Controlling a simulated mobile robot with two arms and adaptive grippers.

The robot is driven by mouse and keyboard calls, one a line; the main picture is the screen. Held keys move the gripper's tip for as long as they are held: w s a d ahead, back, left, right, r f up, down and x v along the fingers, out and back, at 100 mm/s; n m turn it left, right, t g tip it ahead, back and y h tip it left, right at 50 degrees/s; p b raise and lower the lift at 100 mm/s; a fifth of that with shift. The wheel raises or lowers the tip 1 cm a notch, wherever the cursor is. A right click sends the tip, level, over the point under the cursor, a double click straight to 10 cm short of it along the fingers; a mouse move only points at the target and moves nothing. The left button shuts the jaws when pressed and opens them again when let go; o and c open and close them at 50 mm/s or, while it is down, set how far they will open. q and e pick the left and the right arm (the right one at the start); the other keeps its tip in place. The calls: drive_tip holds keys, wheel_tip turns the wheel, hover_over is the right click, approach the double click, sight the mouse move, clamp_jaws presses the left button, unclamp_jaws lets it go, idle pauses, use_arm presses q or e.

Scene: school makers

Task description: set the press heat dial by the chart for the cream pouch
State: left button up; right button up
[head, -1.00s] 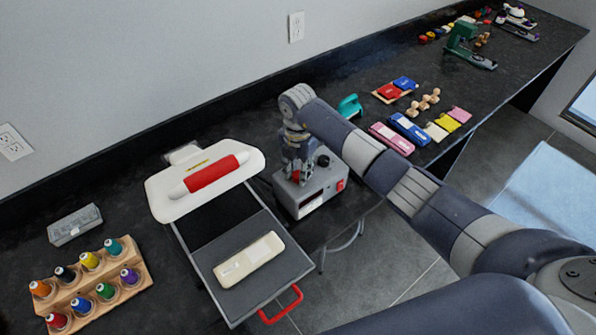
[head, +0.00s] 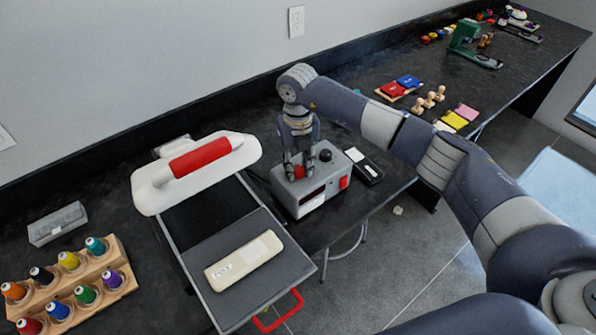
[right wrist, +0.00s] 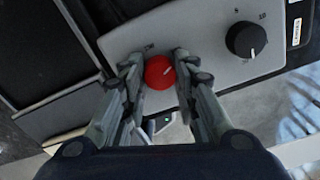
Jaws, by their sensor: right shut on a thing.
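A grey control box (head: 312,199) stands right of the open press (head: 197,172). Its top has a red knob (right wrist: 159,72) and a black dial (right wrist: 245,39) with a white pointer mark and the numbers 5 and 10 beside it. My right gripper (head: 299,171) points down over the box, its fingers shut on the red knob, with the black dial to its right. A cream pouch (head: 244,260) lies flat on the press's grey lower plate (head: 213,244). I cannot make out a chart. My left gripper is not in view.
A black pouch-like item (head: 365,166) with a white label lies right of the box. A wooden rack (head: 117,284) of thread spools and a grey case (head: 58,224) stand at left. My right arm spans the right side, above the counter with coloured items.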

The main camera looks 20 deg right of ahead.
drive_tip(key=n+b, duration=0.1)
drive_tip(key=n, duration=0.1)
drive_tip(key=n+b, duration=0.1)
drive_tip(key=b, duration=0.1)
drive_tip(key=shift+f+n, duration=0.2)
drive_tip(key=shift+n, duration=0.2)
drive_tip(key=n+b, duration=0.3)
drive_tip(key=shift+n, duration=0.3)
drive_tip(key=n+b, duration=0.2)
drive_tip(key=n, duration=0.1)
drive_tip(key=shift+r, duration=0.15)
drive_tip(key=shift+r+n+b, duration=0.1)
drive_tip(key=shift+n+b, duration=0.45)
drive_tip(key=shift+n, duration=0.65)
drive_tip(key=o, duration=1.1)
